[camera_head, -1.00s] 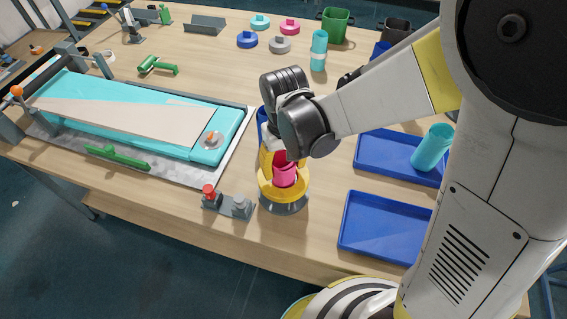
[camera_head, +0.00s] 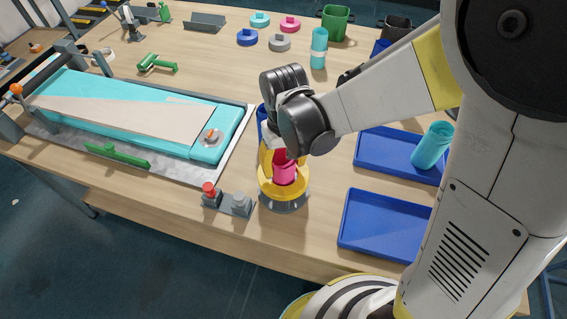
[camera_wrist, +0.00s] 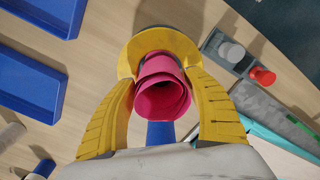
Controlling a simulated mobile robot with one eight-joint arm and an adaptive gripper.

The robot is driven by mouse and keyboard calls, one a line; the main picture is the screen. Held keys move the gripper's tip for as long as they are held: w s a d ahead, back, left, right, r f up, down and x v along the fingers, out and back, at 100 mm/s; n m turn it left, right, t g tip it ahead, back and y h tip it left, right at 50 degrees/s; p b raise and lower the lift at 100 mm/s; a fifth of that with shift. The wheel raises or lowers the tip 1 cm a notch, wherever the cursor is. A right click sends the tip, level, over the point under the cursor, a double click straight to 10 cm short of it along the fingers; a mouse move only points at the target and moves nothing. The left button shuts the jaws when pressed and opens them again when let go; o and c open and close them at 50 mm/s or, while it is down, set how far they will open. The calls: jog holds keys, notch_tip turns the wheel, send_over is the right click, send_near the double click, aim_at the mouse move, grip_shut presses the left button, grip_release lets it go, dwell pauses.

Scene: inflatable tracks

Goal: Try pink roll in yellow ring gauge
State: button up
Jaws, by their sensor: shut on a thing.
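The pink roll (camera_head: 285,173) stands roughly upright over the yellow ring gauge (camera_head: 284,196), a yellow ring on a round grey base. My gripper (camera_wrist: 162,82) has curved yellow fingers and is shut on the pink roll, one finger on each side. In the wrist view I look into the open end of the roll (camera_wrist: 160,99), with the gauge's ring (camera_wrist: 150,38) behind its far end. The roll's lower end overlaps the ring opening; how deep it sits is hidden.
A grey block with red and grey knobs (camera_head: 228,203) stands close left of the gauge. Two blue trays lie right; the rear one (camera_head: 375,152) holds a cyan roll (camera_head: 432,146). A cyan belt machine (camera_head: 205,148) is left. A blue object (camera_wrist: 160,133) is close by the gripper.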

jog(key=shift+r+p, duration=4.55)
jog(key=shift+r, duration=1.6)
